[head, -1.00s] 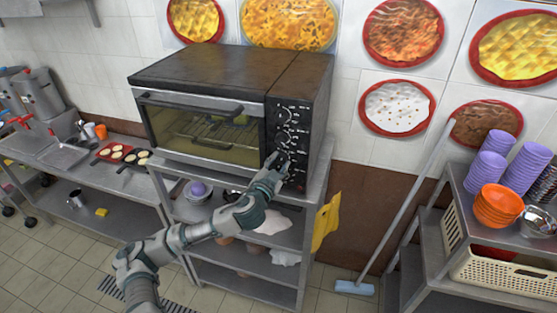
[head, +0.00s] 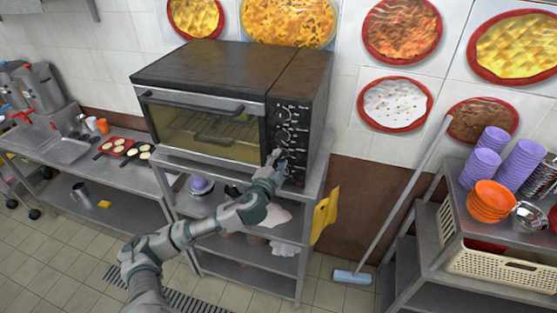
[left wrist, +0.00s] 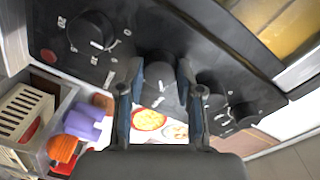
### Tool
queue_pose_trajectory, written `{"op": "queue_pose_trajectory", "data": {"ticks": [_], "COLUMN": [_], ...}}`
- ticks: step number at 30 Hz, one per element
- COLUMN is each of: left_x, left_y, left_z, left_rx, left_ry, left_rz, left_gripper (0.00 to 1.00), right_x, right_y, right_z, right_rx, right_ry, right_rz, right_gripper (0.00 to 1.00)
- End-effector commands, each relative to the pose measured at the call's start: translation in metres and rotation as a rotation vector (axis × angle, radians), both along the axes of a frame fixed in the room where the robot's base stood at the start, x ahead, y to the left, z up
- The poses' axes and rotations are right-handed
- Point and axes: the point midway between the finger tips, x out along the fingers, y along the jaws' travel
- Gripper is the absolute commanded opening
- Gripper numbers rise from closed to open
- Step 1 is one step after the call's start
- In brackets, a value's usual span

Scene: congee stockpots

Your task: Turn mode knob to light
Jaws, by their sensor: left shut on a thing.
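The oven (head: 215,70) stands on a metal rack with its black control panel (head: 303,108) on the right, carrying several dark knobs in a column. My left gripper (head: 279,155) is at the panel's lower half. In the left wrist view, its two fingers (left wrist: 161,100) are on either side of one black knob (left wrist: 160,78) and shut on it. A larger black knob (left wrist: 91,30) is to the left, with white marks around it. Two smaller knobs (left wrist: 208,85) are to the right. My right gripper is not in view.
The oven's glass door (head: 205,128) is closed, its handle (head: 190,101) jutting out left of my gripper. A yellow cloth (head: 325,213) hangs at the rack's right side. A shelf with purple cups (head: 487,155) stands right.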

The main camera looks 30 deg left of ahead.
Motion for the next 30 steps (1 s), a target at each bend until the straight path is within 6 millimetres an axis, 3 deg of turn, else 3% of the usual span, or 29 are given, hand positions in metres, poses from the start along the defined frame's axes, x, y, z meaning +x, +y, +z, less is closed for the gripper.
{"op": "queue_pose_trajectory", "data": {"ticks": [8,9,11,22,30], "left_x": [0.0,0.0,0.0,-0.006,-0.049], "left_y": [-0.001,-0.001,-0.001,-0.002,-0.01], "left_z": [-0.006,-0.006,-0.005,-0.002,-0.002], "left_rx": [-0.002,-0.002,-0.002,0.0,0.0], "left_ry": [0.012,0.012,0.01,0.005,0.008], "left_rz": [-0.001,-0.001,-0.001,0.0,-0.002], "left_gripper": [0.01,0.45,0.6,0.61,0.61], "right_x": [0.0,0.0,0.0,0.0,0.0], "right_y": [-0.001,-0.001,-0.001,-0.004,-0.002], "right_z": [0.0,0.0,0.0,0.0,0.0], "right_rx": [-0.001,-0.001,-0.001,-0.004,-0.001], "right_ry": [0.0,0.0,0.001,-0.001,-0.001], "right_rz": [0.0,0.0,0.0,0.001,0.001], "right_gripper": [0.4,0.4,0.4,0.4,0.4]}}
